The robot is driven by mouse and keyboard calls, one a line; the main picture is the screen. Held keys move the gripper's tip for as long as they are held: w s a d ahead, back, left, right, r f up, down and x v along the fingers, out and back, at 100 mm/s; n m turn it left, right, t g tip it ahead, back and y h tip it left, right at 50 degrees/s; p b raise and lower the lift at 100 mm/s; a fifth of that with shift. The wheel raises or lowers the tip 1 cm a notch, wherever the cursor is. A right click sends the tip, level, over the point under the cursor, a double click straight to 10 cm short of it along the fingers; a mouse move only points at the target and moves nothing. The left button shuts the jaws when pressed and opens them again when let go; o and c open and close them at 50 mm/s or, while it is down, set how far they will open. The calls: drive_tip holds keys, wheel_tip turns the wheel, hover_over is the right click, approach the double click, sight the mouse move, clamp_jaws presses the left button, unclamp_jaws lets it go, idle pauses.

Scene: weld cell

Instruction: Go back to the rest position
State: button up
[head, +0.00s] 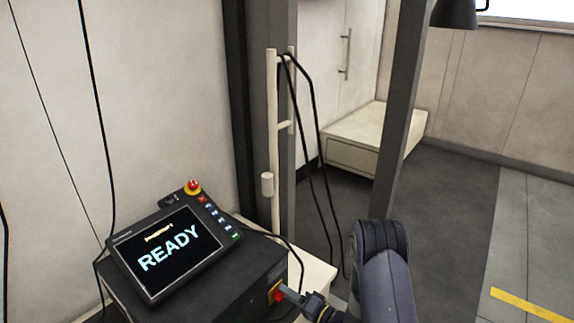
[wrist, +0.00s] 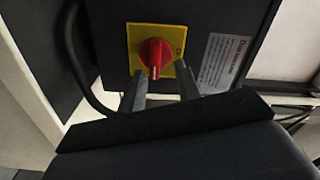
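My gripper (wrist: 160,70) is open in the wrist view, one finger on each side below a red rotary knob (wrist: 154,53). The knob sits on a yellow plate (wrist: 133,36) on the dark front of a control box (wrist: 110,12). Dark gaps show between the fingers and the knob, and nothing is held. In the head view, my gripper (head: 289,293) is at the box's right side, close to the red knob (head: 278,296). My arm (head: 385,280) comes in from the lower right.
A pendant screen reading READY (head: 168,252), with a red emergency button (head: 193,186), stands on the box. Cables (head: 318,150) hang from a pale post (head: 272,130). A grey column (head: 400,110) stands behind my arm. Open floor (head: 450,220) lies to the right.

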drive_tip(key=n, duration=0.4)
drive_tip(key=r+n, duration=0.1)
drive_tip(key=n, duration=0.2)
drive_tip(key=shift+s+a+b, duration=0.2)
drive_tip(key=shift+s+b, duration=0.05)
drive_tip(key=shift+b, duration=0.1)
drive_tip(key=shift+s+d+r+n, duration=0.1)
drive_tip(key=shift+s+n, duration=0.15)
drive_tip(key=shift+n, duration=0.9)
drive_tip(key=shift+s+a+f+n, duration=0.1)
drive_tip(key=shift+s+n, duration=0.1)
drive_tip(key=shift+n, duration=1)
drive_tip(key=shift+s+d+r+n, duration=0.1)
drive_tip(key=shift+s+n, duration=0.15)
drive_tip(key=shift+n, duration=0.9)
